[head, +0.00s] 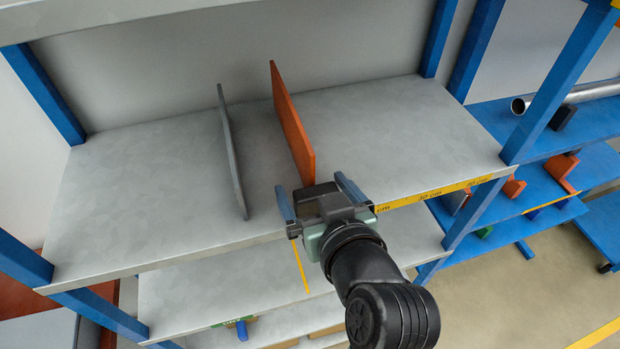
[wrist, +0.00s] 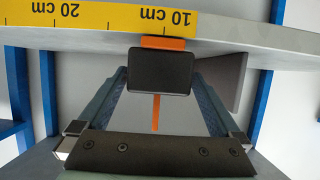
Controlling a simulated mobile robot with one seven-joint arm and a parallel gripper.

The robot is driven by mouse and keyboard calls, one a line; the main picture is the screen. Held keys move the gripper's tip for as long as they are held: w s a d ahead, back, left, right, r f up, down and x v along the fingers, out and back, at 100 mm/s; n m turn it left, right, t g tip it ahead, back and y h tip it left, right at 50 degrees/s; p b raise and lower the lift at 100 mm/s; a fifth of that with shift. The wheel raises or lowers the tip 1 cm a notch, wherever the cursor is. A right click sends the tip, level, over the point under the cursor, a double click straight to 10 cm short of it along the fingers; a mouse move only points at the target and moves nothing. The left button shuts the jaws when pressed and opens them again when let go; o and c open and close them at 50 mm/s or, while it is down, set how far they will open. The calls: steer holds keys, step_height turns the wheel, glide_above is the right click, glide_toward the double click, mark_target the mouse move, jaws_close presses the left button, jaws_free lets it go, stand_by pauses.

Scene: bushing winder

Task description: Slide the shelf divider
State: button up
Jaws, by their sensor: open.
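An orange upright divider (head: 292,125) stands on the grey shelf (head: 390,130), running from back to front. A thinner grey divider (head: 232,150) stands to its left, apart from it. My gripper (head: 309,182) is at the shelf's front edge, at the near end of the orange divider, with its fingers open to either side. In the wrist view, the orange divider (wrist: 163,43) shows between the open fingers (wrist: 160,75), partly hidden by a dark block. The grey divider (wrist: 226,78) shows to the right there. Contact with the orange divider cannot be told.
A yellow ruler strip (head: 428,195) with cm marks runs along the shelf's front edge. Blue posts (head: 560,80) stand at the shelf's corners. Another shelf (head: 80,18) hangs above. The shelf is bare right of the orange divider and left of the grey one.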

steer(key=shift+x, duration=1.2)
steer(key=shift+d, duration=0.1)
jaws_close()
